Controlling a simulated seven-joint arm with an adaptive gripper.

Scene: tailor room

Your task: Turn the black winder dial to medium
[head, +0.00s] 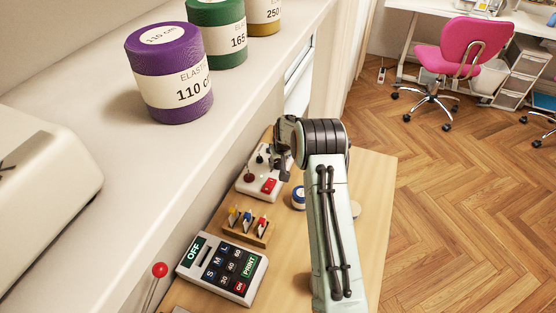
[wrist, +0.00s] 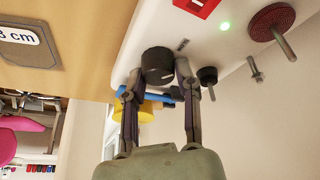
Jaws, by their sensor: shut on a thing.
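The black winder dial (wrist: 158,66) is a dark round knob on the underside-facing white panel (wrist: 228,52) of the winder in the wrist view. My gripper (wrist: 160,70) has one finger on each side of the dial and is shut on it. A small grey mark (wrist: 183,44) is on the panel beside the dial, too small to read, so the dial's setting cannot be told. In the head view, my gripper (head: 279,160) is over the white winder (head: 256,190) on the wooden table, and my arm and gripper hide the dial.
A small black knob (wrist: 207,76), metal pin (wrist: 257,74), dark red disc (wrist: 271,22), green light (wrist: 224,26) and red switch (wrist: 194,6) surround the dial. A clip rack (head: 262,240) and keypad (head: 222,270) stand nearer.

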